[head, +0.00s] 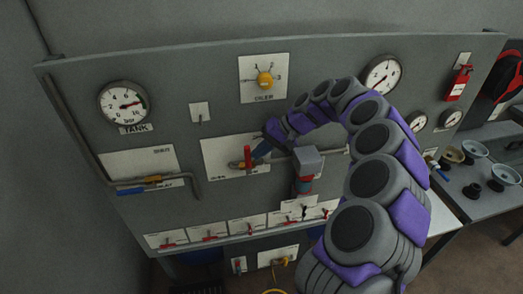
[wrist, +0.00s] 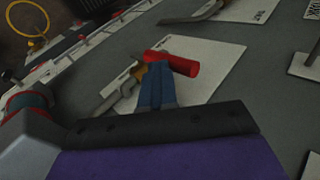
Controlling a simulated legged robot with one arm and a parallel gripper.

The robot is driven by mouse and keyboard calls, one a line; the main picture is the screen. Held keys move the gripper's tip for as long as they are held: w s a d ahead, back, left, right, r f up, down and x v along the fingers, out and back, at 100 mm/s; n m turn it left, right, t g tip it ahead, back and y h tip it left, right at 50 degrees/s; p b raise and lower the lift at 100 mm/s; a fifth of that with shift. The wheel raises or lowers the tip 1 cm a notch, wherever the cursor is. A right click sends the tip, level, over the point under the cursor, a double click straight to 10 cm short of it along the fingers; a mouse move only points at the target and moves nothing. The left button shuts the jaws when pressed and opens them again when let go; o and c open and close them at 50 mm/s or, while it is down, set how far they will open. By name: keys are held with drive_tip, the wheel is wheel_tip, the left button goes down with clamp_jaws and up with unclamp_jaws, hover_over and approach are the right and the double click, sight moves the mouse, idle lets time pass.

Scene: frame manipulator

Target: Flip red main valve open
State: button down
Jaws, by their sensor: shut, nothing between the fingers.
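The red valve handle (head: 247,157) stands roughly upright in front of a white plate on the grey panel. In the wrist view it is a red cylinder (wrist: 178,64) lying across the picture, just beyond my fingertips. A brass-coloured pipe or valve body (wrist: 118,92) lies to its left. My gripper (head: 259,151) is right beside the handle, on its right side in the head view. Its blue fingers (wrist: 157,72) are shut together with nothing between them. The tips seem to touch or nearly touch the handle, and they hide part of the valve.
A grey block with a red and blue fitting (head: 304,172) sticks out right of the valve. A blue-handled valve and pipe (head: 147,181) are at lower left. Several small red-handled valves (head: 210,235) line the lower edge. A yellow selector knob (head: 265,80) is above.

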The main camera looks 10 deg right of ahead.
sight(249, 151)
drive_tip(key=shift+a+r, duration=0.1)
drive_tip(key=shift+a, duration=0.05)
drive_tip(key=a+h+p, duration=0.3)
drive_tip(key=h, duration=0.1)
drive_tip(key=shift+r, duration=0.3)
drive_tip(key=a+f+n+h+b, duration=0.1)
drive_tip(key=a+f+h, duration=0.5)
drive_tip(key=a+h, duration=0.3)
drive_tip(key=h, duration=0.3)
drive_tip(key=shift+a+f, duration=0.3)
drive_tip(key=shift+f, duration=0.1)
idle(0.4)
drive_tip(key=shift+s+f, duration=0.15)
idle(0.3)
